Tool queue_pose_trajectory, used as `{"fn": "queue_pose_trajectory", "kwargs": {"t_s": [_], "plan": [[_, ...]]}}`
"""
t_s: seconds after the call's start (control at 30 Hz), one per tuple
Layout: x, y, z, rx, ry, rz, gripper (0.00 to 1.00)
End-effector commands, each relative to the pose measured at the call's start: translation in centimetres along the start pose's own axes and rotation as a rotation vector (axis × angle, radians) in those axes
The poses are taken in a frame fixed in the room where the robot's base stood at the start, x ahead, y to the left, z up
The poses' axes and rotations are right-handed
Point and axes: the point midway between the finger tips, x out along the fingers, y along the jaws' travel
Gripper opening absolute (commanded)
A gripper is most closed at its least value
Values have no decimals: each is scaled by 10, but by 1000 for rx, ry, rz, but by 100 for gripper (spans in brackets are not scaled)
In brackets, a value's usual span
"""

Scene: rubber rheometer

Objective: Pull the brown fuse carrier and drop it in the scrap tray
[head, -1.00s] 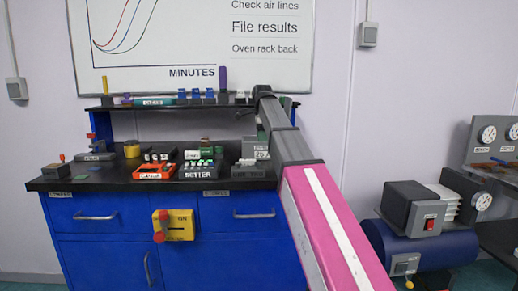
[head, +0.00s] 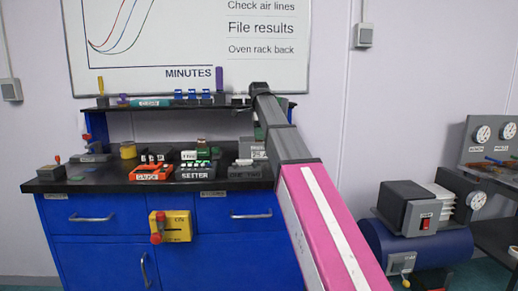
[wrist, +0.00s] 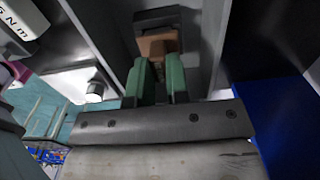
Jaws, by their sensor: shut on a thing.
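The brown fuse carrier (wrist: 157,45) is in the upper middle of the wrist view, between grey walls of a housing. My gripper (wrist: 159,68) has its two green fingers closed on the near end of the carrier. The carrier's far end is in shadow, so I cannot tell whether it is still seated. In the head view my arm reaches over the right end of the bench; the fingers and carrier are hidden there. I cannot pick out the scrap tray in either view.
The blue bench (head: 100,245) carries an orange gauge tray (head: 150,174), a dark setter tray (head: 196,172) and a grey box marked 25 A (head: 252,149). A shelf (head: 150,107) with small items runs behind. A blue compressor (head: 415,245) stands on the right.

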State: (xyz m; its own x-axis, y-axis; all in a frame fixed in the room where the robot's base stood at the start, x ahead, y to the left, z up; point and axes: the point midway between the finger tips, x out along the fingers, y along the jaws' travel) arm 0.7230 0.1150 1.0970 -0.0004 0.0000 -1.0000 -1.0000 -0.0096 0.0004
Motion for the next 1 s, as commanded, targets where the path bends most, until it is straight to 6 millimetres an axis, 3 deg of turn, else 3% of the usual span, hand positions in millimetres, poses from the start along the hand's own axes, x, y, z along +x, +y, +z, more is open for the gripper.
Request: {"fn": "queue_pose_trajectory", "kwargs": {"t_s": [0.5,1.0], "plan": [[-31,-1,0,0,-1,-10,0],[-40,-1,7,-33,-3,-18,0]]}}
